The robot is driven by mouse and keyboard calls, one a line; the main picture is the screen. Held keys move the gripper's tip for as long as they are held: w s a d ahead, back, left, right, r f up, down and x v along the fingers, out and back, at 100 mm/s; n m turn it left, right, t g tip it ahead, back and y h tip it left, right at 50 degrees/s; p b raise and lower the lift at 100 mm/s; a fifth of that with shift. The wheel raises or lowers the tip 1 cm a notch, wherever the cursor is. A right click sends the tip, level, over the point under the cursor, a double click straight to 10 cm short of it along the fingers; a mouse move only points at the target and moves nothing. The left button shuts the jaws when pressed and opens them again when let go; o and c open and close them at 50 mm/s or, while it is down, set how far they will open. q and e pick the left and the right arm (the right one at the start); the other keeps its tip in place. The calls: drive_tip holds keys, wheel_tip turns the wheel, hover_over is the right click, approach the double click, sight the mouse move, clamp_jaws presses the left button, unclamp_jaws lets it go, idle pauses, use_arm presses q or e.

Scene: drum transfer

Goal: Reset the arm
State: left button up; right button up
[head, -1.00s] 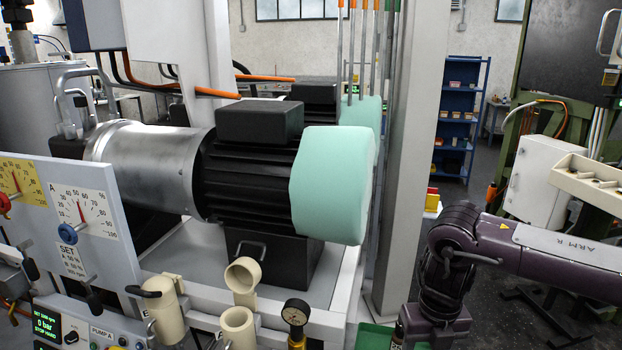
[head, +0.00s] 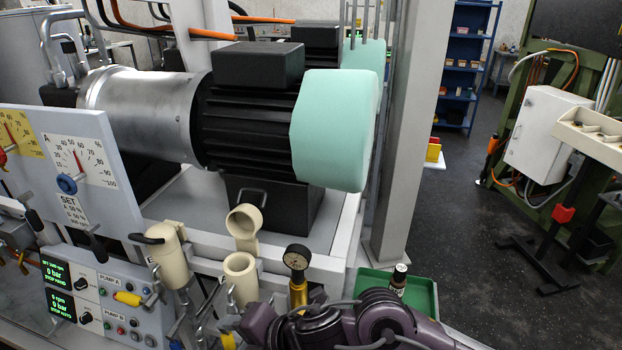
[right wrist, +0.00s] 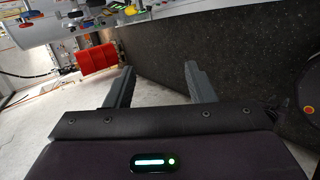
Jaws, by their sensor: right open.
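My right arm (head: 350,322) crosses the bottom of the head view, in front of the pump skid. A dark speckled surface and a light floor lie beyond the fingers. My left gripper is in neither current view.
A control panel (head: 102,300), beige pipe sockets (head: 240,270) and a gauge (head: 296,257) stand close to my right arm. A green tray (head: 420,292) holds a small dark bottle (head: 398,280). A red box (right wrist: 97,60) shows in the wrist view.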

drive_tip(key=w+d+r+m+t+h, duration=0.15)
drive_tip(key=d+m+t+h, duration=0.3)
drive_tip(key=d+m, duration=0.95)
drive_tip(key=s+d+f+m+g+h, duration=0.2)
drive_tip(key=s+d+f+m+g, duration=0.1)
drive_tip(key=s+d+f+m, duration=0.45)
drive_tip(key=s+d+f+m+g+h, duration=0.3)
drive_tip(key=s+d+f+m, duration=0.1)
drive_tip(key=d+m, duration=0.5)
wheel_tip(320, 180, down, 32)
drive_tip(key=s+n+b, duration=0.2)
drive_tip(key=b, duration=0.2)
drive_tip(key=s+d+f+g+b, duration=0.2)
drive_tip(key=s+d+f, duration=0.2)
drive_tip(key=s+f, duration=1.5)
wheel_tip(320, 180, down, 3)
drive_tip(key=shift+s+d+b, duration=0.15)
drive_tip(key=shift+d+b, duration=0.05)
drive_tip(key=shift+b, duration=0.2)
